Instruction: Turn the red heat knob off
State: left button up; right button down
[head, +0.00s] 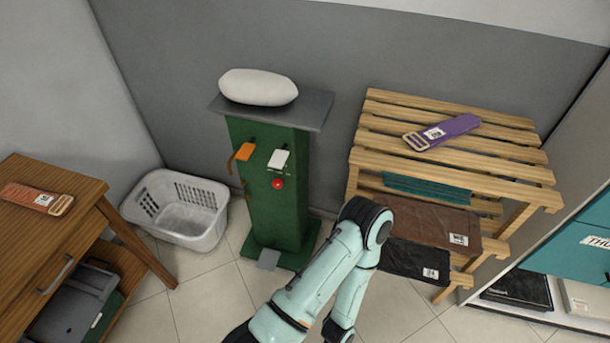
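A small round red knob (277,183) sits on the front face of a green pedestal (270,215), below a white lever or tab (278,159). An orange lever (245,151) is on the same pedestal, up and to the left of the knob. The knob's setting cannot be read at this size. One of my arms rises from the bottom middle, bends to the right of the pedestal and runs back down out of the picture. Neither gripper shows, and nothing of mine touches the knob.
A grey top with a white padded form (258,87) caps the pedestal; a grey pedal (269,259) is at its foot. A white basket (178,209) and wooden table (60,245) stand left. A slatted wooden rack (450,150) with folded items stands right.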

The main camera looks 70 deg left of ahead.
aim_at(276, 183)
jog(key=u, duration=2.5)
jog(key=i+j, duration=0.15)
jog(key=j, duration=0.25)
jog(key=i+j+u, duration=0.1)
jog(key=j, duration=0.3)
jog(key=i+j, duration=0.45)
jog(key=j, duration=0.3)
jog(key=u, duration=0.05)
